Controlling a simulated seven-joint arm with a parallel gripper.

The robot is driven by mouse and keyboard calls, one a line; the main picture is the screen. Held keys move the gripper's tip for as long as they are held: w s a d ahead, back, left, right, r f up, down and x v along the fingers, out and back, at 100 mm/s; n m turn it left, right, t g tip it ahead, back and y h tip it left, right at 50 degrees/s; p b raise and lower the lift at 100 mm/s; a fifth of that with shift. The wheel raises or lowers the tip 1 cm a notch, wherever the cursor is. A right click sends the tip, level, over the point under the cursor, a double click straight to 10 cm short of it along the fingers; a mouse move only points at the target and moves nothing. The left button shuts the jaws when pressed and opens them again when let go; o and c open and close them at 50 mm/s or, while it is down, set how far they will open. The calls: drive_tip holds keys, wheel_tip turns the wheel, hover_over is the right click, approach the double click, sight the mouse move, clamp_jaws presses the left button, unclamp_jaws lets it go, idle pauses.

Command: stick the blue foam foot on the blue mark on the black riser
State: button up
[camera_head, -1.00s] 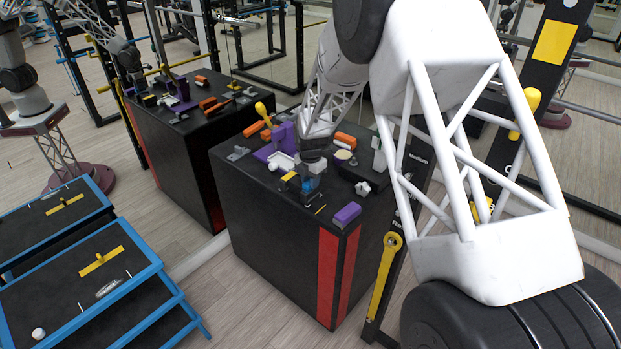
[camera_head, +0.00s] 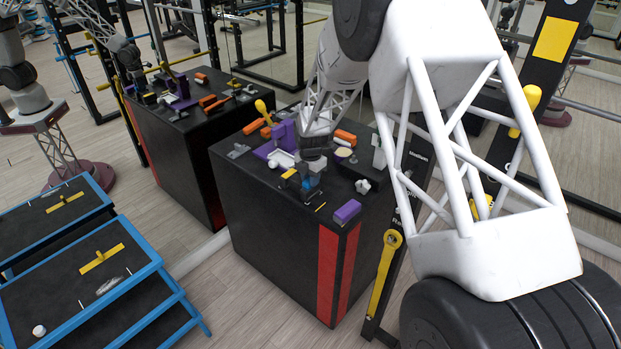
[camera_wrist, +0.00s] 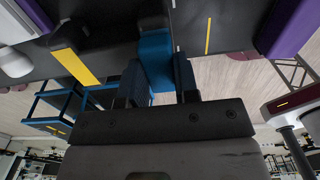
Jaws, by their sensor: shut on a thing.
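My gripper (camera_head: 310,184) is low over the top of the black box at its front part. In the wrist view my gripper (camera_wrist: 157,66) is shut on the blue foam foot (camera_wrist: 155,48), a blue block between its two dark fingers. The foot's far end meets or overlaps a small dark block (camera_wrist: 154,21), which may be the black riser; I cannot tell whether they touch. No separate blue mark can be made out. In the head view the foot and riser are small and partly hidden by my gripper.
A dark block with a yellow strip (camera_wrist: 76,67) is close beside the foot. Purple blocks (camera_head: 347,211), white parts (camera_head: 281,159) and orange pieces crowd the black box top (camera_head: 263,199). A blue-framed step (camera_head: 150,268) stands left. Mirrors behind repeat the scene.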

drive_tip(key=o, duration=1)
drive_tip(key=shift+r, duration=0.15)
drive_tip(key=shift+r, duration=3.75)
